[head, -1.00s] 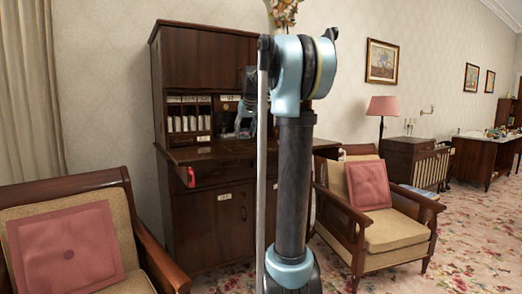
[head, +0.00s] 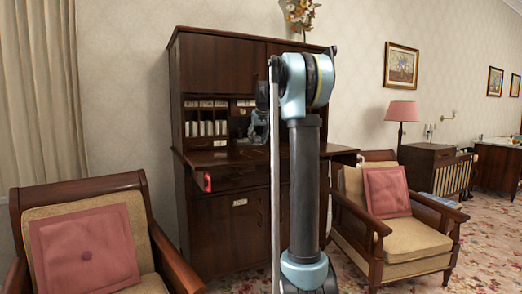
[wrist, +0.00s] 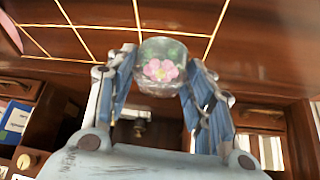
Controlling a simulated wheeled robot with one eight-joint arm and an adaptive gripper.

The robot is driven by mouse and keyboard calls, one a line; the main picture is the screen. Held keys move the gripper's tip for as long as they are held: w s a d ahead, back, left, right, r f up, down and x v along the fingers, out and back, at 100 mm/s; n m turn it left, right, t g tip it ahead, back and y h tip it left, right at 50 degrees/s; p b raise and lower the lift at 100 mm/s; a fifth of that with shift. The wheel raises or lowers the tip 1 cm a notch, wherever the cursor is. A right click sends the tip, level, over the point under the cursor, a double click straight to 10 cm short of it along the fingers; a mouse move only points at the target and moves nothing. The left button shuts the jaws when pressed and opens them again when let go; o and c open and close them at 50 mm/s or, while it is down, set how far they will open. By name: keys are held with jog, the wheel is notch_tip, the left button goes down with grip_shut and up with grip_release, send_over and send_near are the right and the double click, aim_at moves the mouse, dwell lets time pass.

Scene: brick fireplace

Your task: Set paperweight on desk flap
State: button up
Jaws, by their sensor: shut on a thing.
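The paperweight (wrist: 162,70) is a clear glass dome with a pink flower inside, seen in the wrist view. My gripper (wrist: 161,62) is shut on it, with one blue finger on each side. In the head view my gripper (head: 258,128) is at the open front of the dark wooden desk, above the flap and partly behind my arm; the paperweight is not clear there. The desk flap (head: 222,158) is folded down flat. Its gold-lined surface (wrist: 90,30) fills the top of the wrist view. I cannot tell whether the paperweight touches it.
Pigeonholes with white papers (head: 206,127) stand behind the flap. A red object (head: 207,182) hangs at the flap's front left edge. Armchairs with pink cushions stand at left (head: 85,250) and right (head: 387,192). Patterned carpet (head: 440,270) shows at lower right.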

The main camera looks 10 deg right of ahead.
aim_at(257, 145)
jog(key=shift+f, duration=2.2)
jog(key=o, duration=1.3)
jog(key=a+v, duration=0.1)
jog(key=v, duration=1.1)
jog(key=s+f+g, duration=0.1)
jog(key=s+f, duration=1.2)
jog(key=s, duration=0.3)
jog(key=s+f+g, duration=0.2)
jog(key=s+f, duration=1.1)
jog(key=s, duration=0.3)
jog(key=s+f+m+g, duration=0.1)
jog(key=s+f, duration=1.2)
jog(key=s, duration=0.4)
jog(key=shift+s+d+f+h, duration=0.15)
jog(key=shift+d+f+h, duration=0.05)
jog(key=shift+d+h, duration=0.2)
